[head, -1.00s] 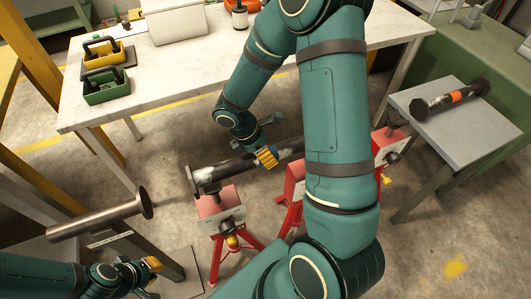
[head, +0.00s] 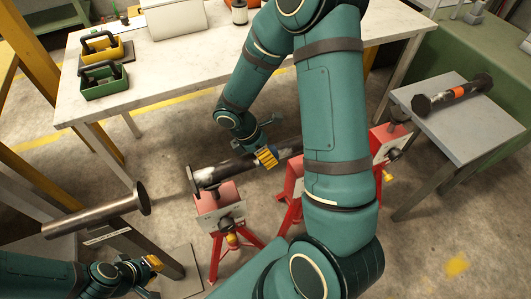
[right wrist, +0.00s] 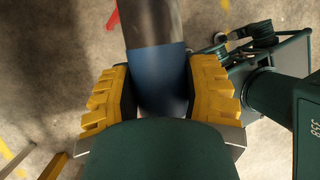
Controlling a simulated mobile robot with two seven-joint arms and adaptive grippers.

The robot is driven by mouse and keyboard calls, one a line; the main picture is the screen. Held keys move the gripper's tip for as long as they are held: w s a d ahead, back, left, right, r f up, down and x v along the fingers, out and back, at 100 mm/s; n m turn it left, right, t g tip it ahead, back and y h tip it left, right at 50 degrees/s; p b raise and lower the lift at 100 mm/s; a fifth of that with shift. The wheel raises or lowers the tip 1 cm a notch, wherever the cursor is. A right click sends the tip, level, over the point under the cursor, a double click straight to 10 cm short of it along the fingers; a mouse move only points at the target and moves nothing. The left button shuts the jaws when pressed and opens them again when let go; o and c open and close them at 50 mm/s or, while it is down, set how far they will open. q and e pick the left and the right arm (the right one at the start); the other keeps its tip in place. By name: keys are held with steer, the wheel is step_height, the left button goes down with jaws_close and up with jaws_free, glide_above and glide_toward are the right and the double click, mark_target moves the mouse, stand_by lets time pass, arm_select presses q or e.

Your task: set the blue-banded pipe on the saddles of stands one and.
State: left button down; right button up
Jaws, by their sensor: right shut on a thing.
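The blue-banded pipe (head: 211,177) is dark with a flange at its left end. It lies along the line of red stands, its far part hidden behind my right arm. Its blue band (right wrist: 158,77) shows in the right wrist view between the yellow fingers. My right gripper (head: 265,158) is shut on the pipe; it also shows in the right wrist view (right wrist: 160,98). The pipe's left end is over the nearest red stand (head: 217,203); I cannot tell whether it touches the saddle. My left gripper (head: 150,277) is low at the left, away from the pipe, its opening unclear.
Other red stand parts show at the middle (head: 290,185) and right (head: 388,143), partly behind my arm. A plain flanged pipe (head: 95,217) rests at the left. An orange-banded pipe (head: 453,95) lies on the grey side table (head: 455,137). A white workbench (head: 185,75) stands behind.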

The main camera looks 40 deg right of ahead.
steer(key=o, duration=1.3)
steer(key=v, duration=1.2)
